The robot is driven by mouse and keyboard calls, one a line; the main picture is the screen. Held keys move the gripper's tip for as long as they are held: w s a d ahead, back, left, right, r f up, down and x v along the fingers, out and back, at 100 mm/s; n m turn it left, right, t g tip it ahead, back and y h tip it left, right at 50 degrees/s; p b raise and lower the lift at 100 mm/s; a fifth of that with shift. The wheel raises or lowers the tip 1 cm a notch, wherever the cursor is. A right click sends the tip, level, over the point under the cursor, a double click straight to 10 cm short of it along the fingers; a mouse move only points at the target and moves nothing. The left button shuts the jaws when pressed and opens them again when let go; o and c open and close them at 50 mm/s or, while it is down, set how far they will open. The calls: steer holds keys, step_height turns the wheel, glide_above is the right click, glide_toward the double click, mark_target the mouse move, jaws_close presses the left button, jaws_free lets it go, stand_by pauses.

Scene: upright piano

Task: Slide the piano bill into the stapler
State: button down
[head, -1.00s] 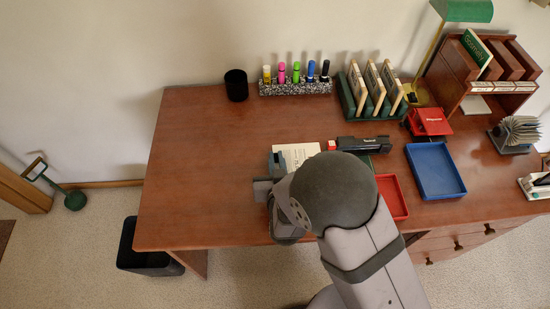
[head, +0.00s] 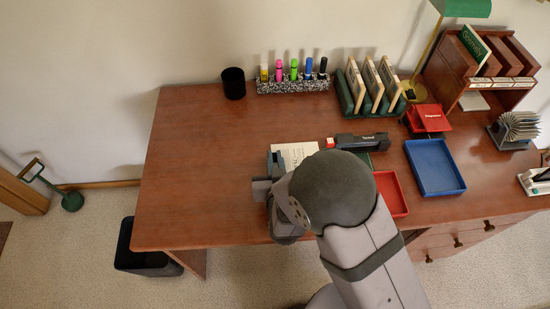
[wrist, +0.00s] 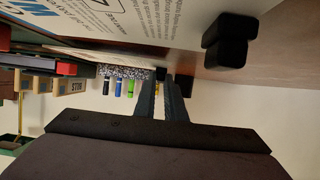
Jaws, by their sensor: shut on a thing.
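The piano bill (head: 296,152) is a white printed sheet at the middle of the desk, partly hidden by my arm. In the wrist view it fills the upper part, with its print (wrist: 120,14) close to the camera. My gripper (head: 276,162) is at its left side in the head view; its fingers (wrist: 165,82) are shut on the bill's edge in the wrist view. The black stapler (head: 362,141) with a red left end lies just right of the bill. Whether the bill touches the stapler is hidden.
A red tray (head: 392,194) and a blue tray (head: 435,168) lie right of my arm. A marker rack (head: 293,87), a black cup (head: 233,84) and a green rack (head: 345,98) stand at the back. The desk's left part is bare.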

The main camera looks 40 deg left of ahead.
mark_target(290, 164)
steer(key=shift+w+d, duration=0.5)
stand_by(1.2)
steer(key=shift+w+d, duration=0.25)
steer(key=shift+w+d+b, duration=0.3)
steer(key=shift+w+d, duration=0.2)
stand_by(0.7)
steer(key=shift+w+d, duration=0.25)
steer(key=shift+w+d, duration=0.8)
stand_by(1.0)
stand_by(0.7)
steer(key=c, duration=1.3)
jaws_free()
steer(key=shift+f, duration=0.1)
steer(key=shift+o, duration=0.2)
